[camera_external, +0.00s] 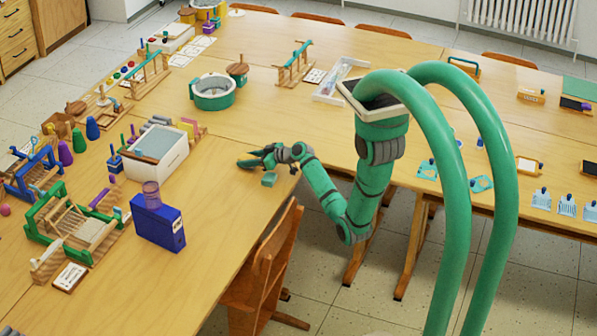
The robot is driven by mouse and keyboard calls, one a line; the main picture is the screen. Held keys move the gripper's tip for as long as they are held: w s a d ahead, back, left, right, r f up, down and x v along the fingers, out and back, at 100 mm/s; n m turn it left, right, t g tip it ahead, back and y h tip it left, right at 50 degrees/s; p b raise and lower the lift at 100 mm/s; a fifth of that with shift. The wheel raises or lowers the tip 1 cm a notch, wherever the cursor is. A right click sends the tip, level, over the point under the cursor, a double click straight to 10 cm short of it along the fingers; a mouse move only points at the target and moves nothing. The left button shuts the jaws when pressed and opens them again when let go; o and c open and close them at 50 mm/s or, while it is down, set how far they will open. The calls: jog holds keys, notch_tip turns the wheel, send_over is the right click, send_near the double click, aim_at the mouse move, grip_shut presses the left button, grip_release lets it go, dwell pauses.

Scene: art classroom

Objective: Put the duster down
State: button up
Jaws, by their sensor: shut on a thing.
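My gripper (252,158) is at the end of my outstretched arm, low over the wooden table (226,200), with its fingers pointing left. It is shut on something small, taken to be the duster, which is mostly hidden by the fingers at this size. I cannot tell whether the held thing touches the tabletop.
A white bin (168,160) and a blue box file (158,222) stand left of my gripper. A round green-and-white tub (213,93) stands behind it. A wooden chair (268,262) is at the front edge. Bare tabletop lies around the gripper.

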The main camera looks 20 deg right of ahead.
jog(key=shift+f, duration=0.1)
jog(key=o, duration=1.1)
jog(key=shift+c, duration=0.2)
jog(key=shift+r, duration=0.2)
jog(key=v, duration=1.2)
